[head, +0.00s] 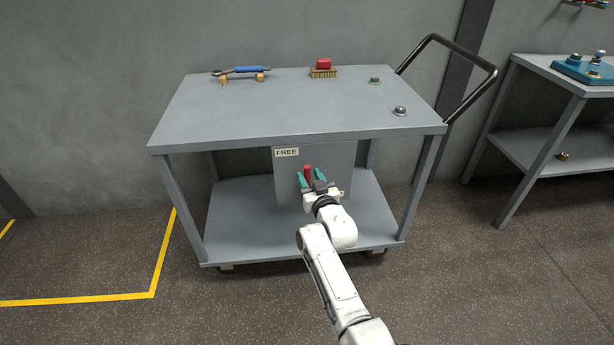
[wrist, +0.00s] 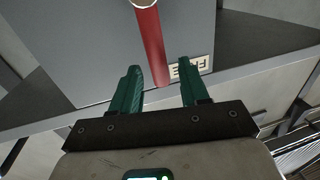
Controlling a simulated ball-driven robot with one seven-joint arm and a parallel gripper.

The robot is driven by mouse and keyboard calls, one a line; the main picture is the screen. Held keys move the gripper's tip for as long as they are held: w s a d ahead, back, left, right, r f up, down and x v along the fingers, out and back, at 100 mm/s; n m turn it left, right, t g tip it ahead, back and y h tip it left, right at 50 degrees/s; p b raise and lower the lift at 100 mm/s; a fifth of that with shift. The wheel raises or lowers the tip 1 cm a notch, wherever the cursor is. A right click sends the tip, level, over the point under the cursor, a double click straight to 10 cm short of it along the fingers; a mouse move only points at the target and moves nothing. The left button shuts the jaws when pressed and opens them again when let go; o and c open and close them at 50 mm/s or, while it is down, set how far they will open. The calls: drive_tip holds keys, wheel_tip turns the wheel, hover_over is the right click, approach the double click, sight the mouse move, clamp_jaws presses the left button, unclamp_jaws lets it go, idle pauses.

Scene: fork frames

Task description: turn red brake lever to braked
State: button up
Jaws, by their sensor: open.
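The red brake lever (head: 307,169) is on the grey panel under the cart's top, just below and right of the FREE label (head: 287,153). My gripper (head: 310,175) is open at the panel, its teal fingers on either side of the lever in the picture. In the wrist view the red lever (wrist: 152,42) runs down from a pale round end at the top edge. Its lower end shows between the fingertips of my gripper (wrist: 159,66), with a gap on each side. The FREE label (wrist: 190,67) appears upside down beside the right finger. My gripper hides part of the panel's lower right.
A workbench (head: 535,145) stands at right.

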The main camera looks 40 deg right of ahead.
sight(308, 175)
drive_tip(key=shift+b+x, duration=0.4)
drive_tip(key=shift+x, duration=1.2)
drive_tip(key=shift+c, duration=0.3)
clamp_jaws()
